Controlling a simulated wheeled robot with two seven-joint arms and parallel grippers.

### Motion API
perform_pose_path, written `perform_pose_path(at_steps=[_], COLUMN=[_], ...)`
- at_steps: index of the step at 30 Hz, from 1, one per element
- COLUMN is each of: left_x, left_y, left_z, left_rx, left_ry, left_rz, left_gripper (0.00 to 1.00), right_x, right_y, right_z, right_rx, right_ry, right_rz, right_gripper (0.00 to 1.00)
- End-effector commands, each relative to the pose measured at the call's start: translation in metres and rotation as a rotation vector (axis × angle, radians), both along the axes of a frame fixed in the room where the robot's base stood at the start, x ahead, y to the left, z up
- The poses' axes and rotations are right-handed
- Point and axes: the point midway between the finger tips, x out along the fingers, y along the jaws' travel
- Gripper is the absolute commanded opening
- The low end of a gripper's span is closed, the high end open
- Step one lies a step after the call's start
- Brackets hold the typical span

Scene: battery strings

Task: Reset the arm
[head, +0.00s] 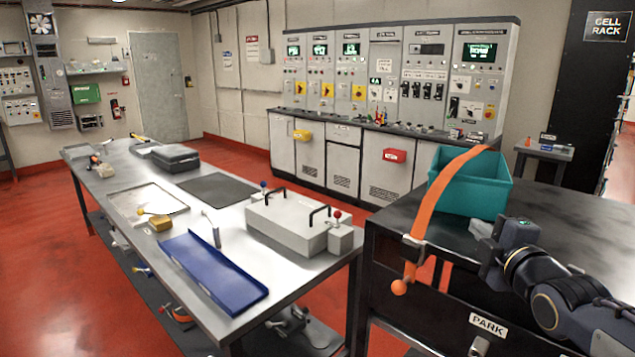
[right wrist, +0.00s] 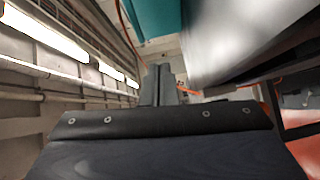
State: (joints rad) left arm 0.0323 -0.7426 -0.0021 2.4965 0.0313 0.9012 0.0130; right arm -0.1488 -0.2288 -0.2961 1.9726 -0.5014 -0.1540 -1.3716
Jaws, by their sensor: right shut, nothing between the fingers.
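My right arm (head: 555,290) comes in from the lower right of the head view, over the dark cart. My right gripper (head: 486,250) is at its end, close to the front of the teal bin. In the right wrist view its fingers (right wrist: 160,85) are together with nothing between them. My left arm and left gripper are not in the head view.
The teal bin (head: 470,187) with an orange strap (head: 437,205) stands on the dark cart (head: 388,268) marked PARK. The steel table (head: 285,298) at left holds a grey case (head: 288,228), a blue tray (head: 213,270) and other items. Red floor lies open behind.

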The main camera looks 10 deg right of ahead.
Motion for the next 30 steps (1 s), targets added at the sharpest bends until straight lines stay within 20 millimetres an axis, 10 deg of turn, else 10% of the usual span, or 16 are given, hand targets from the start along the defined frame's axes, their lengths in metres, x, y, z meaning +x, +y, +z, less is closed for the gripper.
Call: perform_pose_path(at_steps=[9, 16, 30], left_x=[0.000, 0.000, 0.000], left_y=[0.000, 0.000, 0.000], left_z=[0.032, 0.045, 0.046], left_rx=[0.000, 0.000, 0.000], left_ry=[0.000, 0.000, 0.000], left_rz=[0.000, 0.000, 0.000], left_gripper=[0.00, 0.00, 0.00], right_x=[-0.133, -0.230, -0.259], right_y=[0.068, 0.129, 0.146], right_z=[-0.100, -0.155, -0.170], right_rx=[1.048, 1.532, 1.647], right_ry=[0.538, 0.870, 0.962], right_rz=[-0.229, -0.558, -0.692], right_gripper=[0.00, 0.00, 0.00])
